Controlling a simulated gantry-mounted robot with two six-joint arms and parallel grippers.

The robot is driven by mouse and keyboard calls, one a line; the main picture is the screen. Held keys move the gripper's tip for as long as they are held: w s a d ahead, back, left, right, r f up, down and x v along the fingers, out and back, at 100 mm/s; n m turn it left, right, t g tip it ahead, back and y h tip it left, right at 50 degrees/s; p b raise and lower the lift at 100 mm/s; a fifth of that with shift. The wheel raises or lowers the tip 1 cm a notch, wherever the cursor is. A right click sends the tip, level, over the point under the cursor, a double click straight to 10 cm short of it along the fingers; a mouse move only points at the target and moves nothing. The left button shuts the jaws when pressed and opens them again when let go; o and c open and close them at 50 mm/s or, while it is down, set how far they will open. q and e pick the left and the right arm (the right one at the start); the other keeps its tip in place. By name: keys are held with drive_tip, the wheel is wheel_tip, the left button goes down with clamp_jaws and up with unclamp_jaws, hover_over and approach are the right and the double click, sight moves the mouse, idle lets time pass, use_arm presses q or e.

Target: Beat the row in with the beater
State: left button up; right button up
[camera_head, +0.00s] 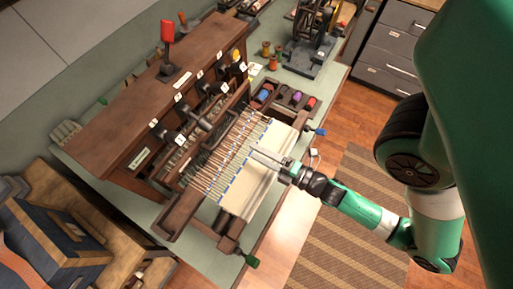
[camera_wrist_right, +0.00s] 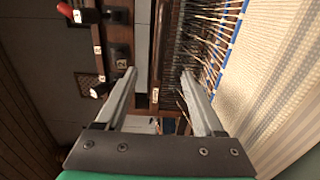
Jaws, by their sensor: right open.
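A dark wooden table loom (camera_head: 150,110) stands on the bench with pale warp threads (camera_head: 222,165) stretched across it. The cream woven cloth (camera_head: 240,196) lies in front of them, with a blue line along its edge. A dark slatted frame, which looks like the beater (camera_head: 218,130), stands across the warp behind the cloth; the wrist view shows dark slats (camera_wrist_right: 168,45). My right gripper (camera_head: 252,153) is open and empty, over the cloth near its blue edge; its two fingers are apart in the wrist view (camera_wrist_right: 159,74). I cannot tell its height. My left gripper is not in view.
Numbered levers (camera_head: 180,97) and a red-topped handle (camera_head: 167,32) stand on the loom. Coloured yarn spools (camera_head: 290,98) lie in a tray beside the warp. A dark winder (camera_head: 308,45) stands at the back. The floor mat (camera_head: 345,225) is clear.

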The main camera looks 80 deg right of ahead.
drive_tip(key=p+x, duration=0.1)
drive_tip(key=x, duration=0.9)
drive_tip(key=shift+d, duration=0.2)
drive_tip(key=shift+c, duration=0.2)
clamp_jaws()
idle(0.4)
